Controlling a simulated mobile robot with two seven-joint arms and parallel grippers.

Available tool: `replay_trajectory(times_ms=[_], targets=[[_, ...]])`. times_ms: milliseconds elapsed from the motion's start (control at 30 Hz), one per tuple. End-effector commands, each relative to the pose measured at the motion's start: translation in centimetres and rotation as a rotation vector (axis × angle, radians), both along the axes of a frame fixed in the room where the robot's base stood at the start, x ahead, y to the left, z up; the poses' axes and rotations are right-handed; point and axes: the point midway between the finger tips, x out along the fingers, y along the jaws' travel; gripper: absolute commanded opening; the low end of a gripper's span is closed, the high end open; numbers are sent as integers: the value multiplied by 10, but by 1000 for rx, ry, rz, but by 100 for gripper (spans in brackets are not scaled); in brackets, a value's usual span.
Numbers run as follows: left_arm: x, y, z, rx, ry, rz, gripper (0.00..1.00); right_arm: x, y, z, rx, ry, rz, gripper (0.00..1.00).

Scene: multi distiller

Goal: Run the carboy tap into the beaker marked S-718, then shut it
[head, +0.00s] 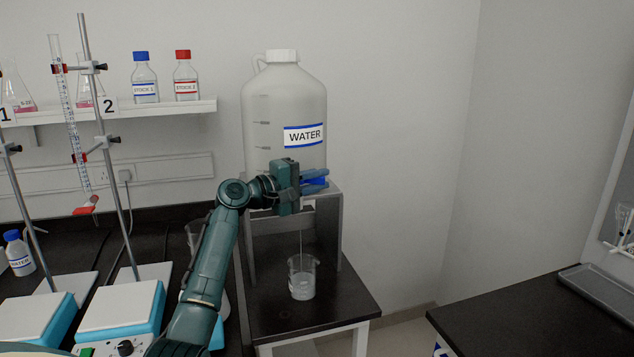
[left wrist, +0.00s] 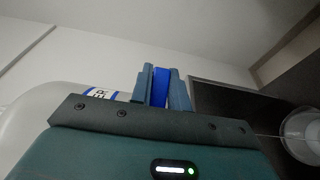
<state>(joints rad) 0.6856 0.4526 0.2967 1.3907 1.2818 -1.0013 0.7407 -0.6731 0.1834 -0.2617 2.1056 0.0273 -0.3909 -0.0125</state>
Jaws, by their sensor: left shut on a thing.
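The white carboy (head: 284,105) labelled WATER stands on a grey stand. My left gripper (head: 316,180) is shut on the blue tap handle (head: 313,182) at the carboy's lower front. The handle also shows between the fingers in the left wrist view (left wrist: 159,88). A thin stream falls from below the tap into a glass beaker (head: 302,277) under it. The beaker holds some clear liquid and shows at the right edge of the left wrist view (left wrist: 302,135). No marking on it can be read. My right gripper is not in view.
The grey stand (head: 335,238) sits on a small black table (head: 335,308). At left are burette stands, two stirrers (head: 124,308) and a small water bottle (head: 18,253). A shelf (head: 180,107) holds stock bottles. A black bench (head: 540,318) with a grey tray is at right.

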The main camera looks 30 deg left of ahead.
Motion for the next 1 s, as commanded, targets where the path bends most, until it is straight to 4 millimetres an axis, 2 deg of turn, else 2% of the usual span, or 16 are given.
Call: replay_trajectory(times_ms=[100, 133, 400, 733, 867, 1000], targets=[[0, 0, -1, 0, 2, -1, 0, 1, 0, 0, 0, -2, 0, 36], [0, 0, -1, 0, 2, 0, 19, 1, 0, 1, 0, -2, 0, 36], [0, 0, 0, 0, 1, 1, 39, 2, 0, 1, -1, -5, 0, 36], [-7, 4, -1, 1, 0, 3, 39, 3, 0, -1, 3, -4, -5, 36], [-26, 13, -2, 4, -1, 4, 39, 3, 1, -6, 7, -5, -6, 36], [-55, 26, -4, 4, 1, 4, 39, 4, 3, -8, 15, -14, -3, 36]])
